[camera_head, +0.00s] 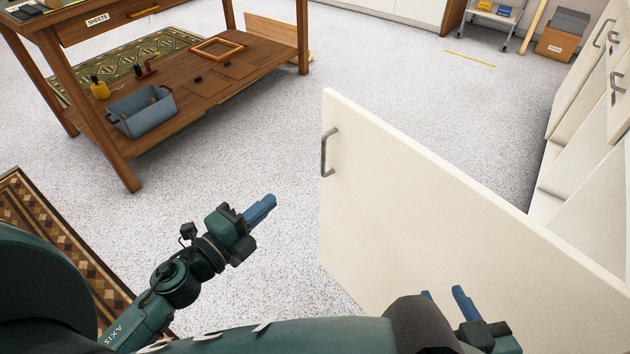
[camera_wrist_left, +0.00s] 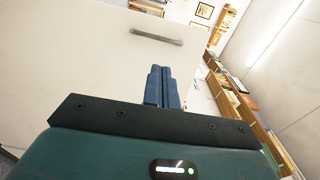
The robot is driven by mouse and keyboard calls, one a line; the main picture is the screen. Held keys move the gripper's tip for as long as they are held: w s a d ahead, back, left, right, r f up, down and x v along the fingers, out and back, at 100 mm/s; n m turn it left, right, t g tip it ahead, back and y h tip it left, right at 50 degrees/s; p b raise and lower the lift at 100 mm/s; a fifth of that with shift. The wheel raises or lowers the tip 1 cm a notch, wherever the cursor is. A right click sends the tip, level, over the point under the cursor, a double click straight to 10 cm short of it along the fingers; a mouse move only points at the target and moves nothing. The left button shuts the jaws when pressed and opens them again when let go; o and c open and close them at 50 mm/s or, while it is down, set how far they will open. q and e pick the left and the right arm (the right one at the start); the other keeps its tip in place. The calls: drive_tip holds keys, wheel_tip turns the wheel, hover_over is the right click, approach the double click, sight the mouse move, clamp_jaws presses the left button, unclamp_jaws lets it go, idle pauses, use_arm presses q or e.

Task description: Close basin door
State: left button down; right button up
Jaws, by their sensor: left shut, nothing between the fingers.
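The basin door is a large cream panel (camera_head: 430,200) standing swung open from the cabinet on the right. Its metal bar handle (camera_head: 325,152) is near the top of its free edge. The door also fills the left of the left wrist view (camera_wrist_left: 65,60), with the handle (camera_wrist_left: 156,37) beyond the fingertips. My left gripper (camera_head: 262,209) has its blue fingers shut and empty, to the left of the door and apart from it. My right gripper (camera_head: 445,297) is at the bottom, in front of the door panel, with its fingers spread apart; whether it touches the door is unclear.
A white cabinet (camera_head: 590,200) with an open interior stands at the right. A wooden workbench (camera_head: 125,165) with a grey bin (camera_head: 142,112) on its lower shelf stands at the upper left. A patterned rug (camera_head: 55,250) lies lower left. The speckled floor between bench and door is clear.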

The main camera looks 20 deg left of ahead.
use_arm(q)
drive_tip(key=p+x, duration=0.1)
drive_tip(key=x, duration=1.3)
drive_tip(key=shift+f+p, duration=0.35)
drive_tip(key=shift+w+d, duration=0.1)
drive_tip(key=shift+w, duration=0.05)
